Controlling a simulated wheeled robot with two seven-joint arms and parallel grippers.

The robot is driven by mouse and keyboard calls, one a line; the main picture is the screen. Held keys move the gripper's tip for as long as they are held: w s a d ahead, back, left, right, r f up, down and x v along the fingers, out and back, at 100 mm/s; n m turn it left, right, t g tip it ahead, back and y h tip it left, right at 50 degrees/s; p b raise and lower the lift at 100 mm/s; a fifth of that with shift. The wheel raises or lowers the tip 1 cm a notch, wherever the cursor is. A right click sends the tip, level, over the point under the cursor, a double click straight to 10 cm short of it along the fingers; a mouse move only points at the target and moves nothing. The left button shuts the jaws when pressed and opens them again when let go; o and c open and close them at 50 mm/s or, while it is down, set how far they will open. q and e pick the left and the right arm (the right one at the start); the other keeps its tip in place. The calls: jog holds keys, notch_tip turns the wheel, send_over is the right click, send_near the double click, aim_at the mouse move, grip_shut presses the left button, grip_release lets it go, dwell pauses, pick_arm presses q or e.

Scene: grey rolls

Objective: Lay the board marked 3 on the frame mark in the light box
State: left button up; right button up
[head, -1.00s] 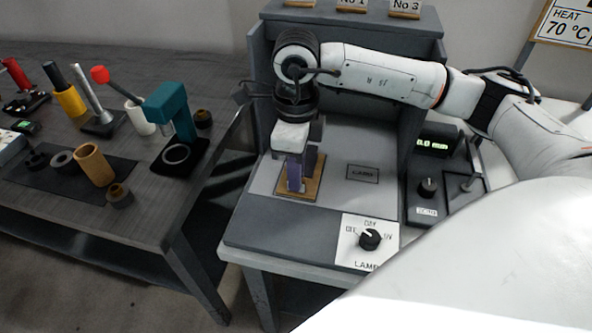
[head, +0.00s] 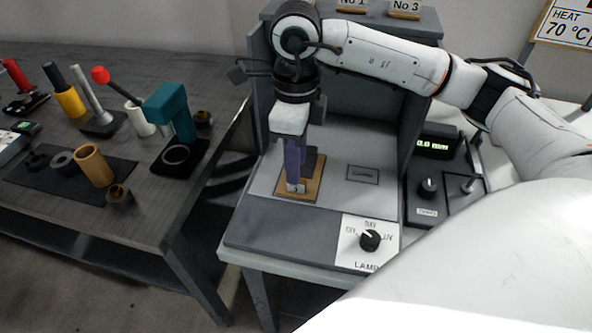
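The board marked 3 (head: 313,188) is a tan plate lying flat on the floor of the light box (head: 345,207), left of the middle, with a small white label at its front. My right gripper (head: 301,172) points straight down over it. Its two purplish fingers look apart, with a gap between them, and their tips are close above or at the board. Whether they touch it is hard to tell. A dark outlined rectangle (head: 362,174) with small lettering lies to the board's right, apart from it. Any mark beneath the board is hidden. My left gripper is out of view.
A lamp knob (head: 369,239) is on the box's front panel. A meter (head: 436,144) stands to the right. The box's side walls flank my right arm. The left table (head: 60,213) carries a teal press (head: 168,106), rolls and tools.

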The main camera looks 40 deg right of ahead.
notch_tip(320, 180, up, 9)
jog(key=shift+f, duration=0.2)
jog(key=shift+s, duration=0.1)
dwell(0.5)
